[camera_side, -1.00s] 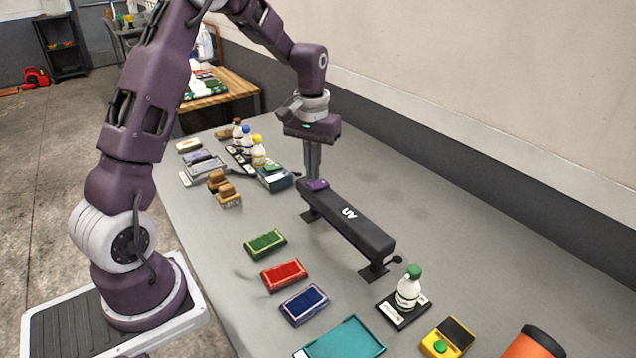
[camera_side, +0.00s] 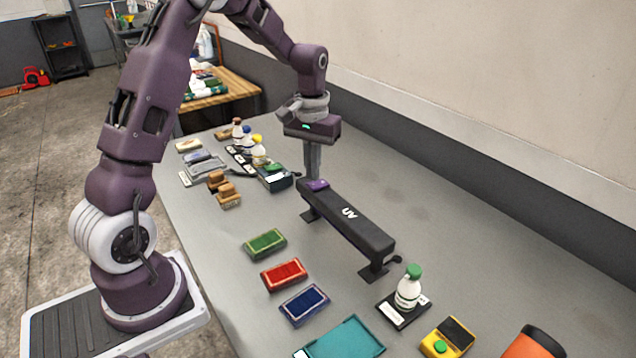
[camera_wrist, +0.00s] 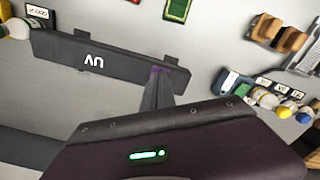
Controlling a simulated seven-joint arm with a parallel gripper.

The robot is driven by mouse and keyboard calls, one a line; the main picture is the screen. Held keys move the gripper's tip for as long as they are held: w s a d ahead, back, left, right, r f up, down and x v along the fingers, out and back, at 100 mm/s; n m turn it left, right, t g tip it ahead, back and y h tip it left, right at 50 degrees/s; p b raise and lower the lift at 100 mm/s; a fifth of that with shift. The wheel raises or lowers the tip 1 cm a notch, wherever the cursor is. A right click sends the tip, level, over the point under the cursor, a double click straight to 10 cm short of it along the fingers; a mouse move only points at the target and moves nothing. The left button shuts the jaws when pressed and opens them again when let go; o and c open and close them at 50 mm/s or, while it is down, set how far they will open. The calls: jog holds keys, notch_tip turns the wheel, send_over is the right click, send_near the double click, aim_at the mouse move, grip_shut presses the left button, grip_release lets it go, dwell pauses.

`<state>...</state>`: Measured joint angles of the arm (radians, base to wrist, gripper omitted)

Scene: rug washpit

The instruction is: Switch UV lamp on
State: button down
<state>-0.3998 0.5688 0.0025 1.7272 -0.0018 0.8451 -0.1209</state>
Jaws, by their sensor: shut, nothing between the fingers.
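The UV lamp (camera_side: 352,222) is a long black bar on two low feet, marked "UV", standing on the grey table. It also shows in the wrist view (camera_wrist: 70,56). A purple switch (camera_side: 318,185) sits on top of its far end. My gripper (camera_side: 313,178) points straight down with its fingers together and empty, its tips right at the switch. In the wrist view my fingers (camera_wrist: 158,80) cover most of the switch, with a little purple showing beside the tips. I cannot tell whether the switch is pressed, and no glow shows at the lamp.
Green (camera_side: 265,243), red (camera_side: 284,275) and blue (camera_side: 304,304) pads lie left of the lamp. A green-capped bottle (camera_side: 409,287) stands near its close end. Brushes (camera_side: 228,194) and several bottles stand beyond. The wall runs along the right; the table between is clear.

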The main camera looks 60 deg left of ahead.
aim_at(313, 184)
jog(key=shift+f, duration=0.95)
dwell(0.3)
jog(key=shift+r, duration=3.55)
jog(key=s+d+r+m+t, duration=0.2)
jog(key=s+d+r, duration=0.4)
jog(key=d+r, duration=0.15)
jog(key=s+d+r+m+t, duration=0.1)
jog(key=s+d, duration=0.3)
jog(key=s, duration=0.5)
jog(key=s+d+r+m+t, duration=0.1)
jog(key=s+d+m+t, duration=0.1)
jog(key=s, duration=0.7)
jog(key=d+m, duration=0.1)
jog(key=d, duration=0.1)
jog(key=shift+s+d+t, duration=0.2)
jog(key=shift+d+t, duration=0.1)
jog(key=shift+d, duration=0.05)
